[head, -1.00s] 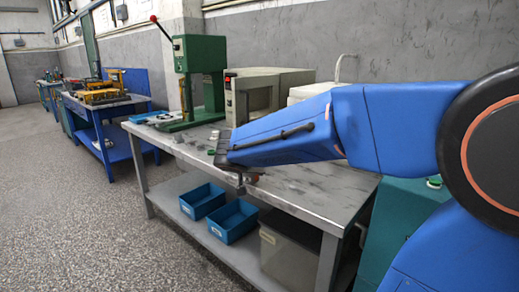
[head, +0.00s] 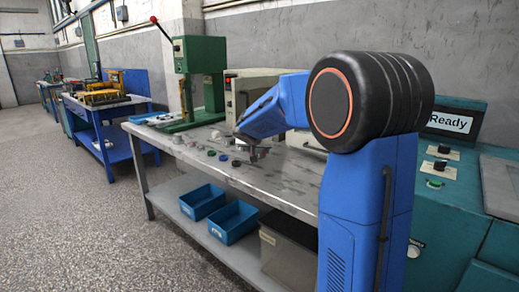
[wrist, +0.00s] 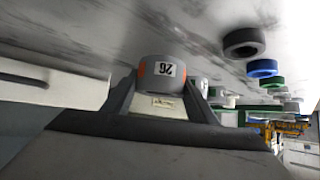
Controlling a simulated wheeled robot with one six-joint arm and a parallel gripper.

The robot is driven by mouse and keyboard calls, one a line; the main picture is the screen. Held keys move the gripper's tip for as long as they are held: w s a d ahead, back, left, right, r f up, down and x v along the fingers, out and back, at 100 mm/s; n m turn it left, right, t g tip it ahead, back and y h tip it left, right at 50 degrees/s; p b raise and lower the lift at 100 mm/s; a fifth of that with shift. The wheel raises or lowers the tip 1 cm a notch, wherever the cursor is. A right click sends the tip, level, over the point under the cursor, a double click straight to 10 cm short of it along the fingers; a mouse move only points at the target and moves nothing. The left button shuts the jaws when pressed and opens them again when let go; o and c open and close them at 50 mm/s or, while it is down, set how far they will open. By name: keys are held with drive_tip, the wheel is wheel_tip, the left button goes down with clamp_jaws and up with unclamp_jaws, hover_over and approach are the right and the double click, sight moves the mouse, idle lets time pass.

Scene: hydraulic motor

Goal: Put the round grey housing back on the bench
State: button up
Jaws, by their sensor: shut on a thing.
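My gripper (wrist: 160,98) is shut on a round grey housing (wrist: 163,70) with a white label reading 26 and orange patches at its sides. The fingers hold it from both sides in the wrist view. In the head view my gripper (head: 254,153) points down over the bench (head: 285,178), near its middle. The housing is too small there to make out clearly. The grey bench top fills the upper part of the wrist view, behind the housing. I cannot tell whether the housing touches it.
A dark ring (wrist: 243,42), a blue ring (wrist: 262,68) and a green ring (wrist: 273,83) lie in a row beside the held housing. A green press (head: 196,75) stands at the bench's left part. Blue bins (head: 233,220) sit on the lower shelf. Bare bench top shows around the gripper.

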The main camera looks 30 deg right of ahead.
drive_tip(key=shift+w+d, duration=0.7)
drive_tip(key=shift+w, duration=0.25)
drive_tip(key=w+d, duration=0.2)
drive_tip(key=shift+w, duration=0.3)
drive_tip(key=shift+s+a+f, duration=0.1)
drive_tip(key=shift+a+f, duration=0.05)
drive_tip(key=shift+f, duration=0.5)
drive_tip(key=shift+f, duration=0.15)
drive_tip(key=o, duration=1.2)
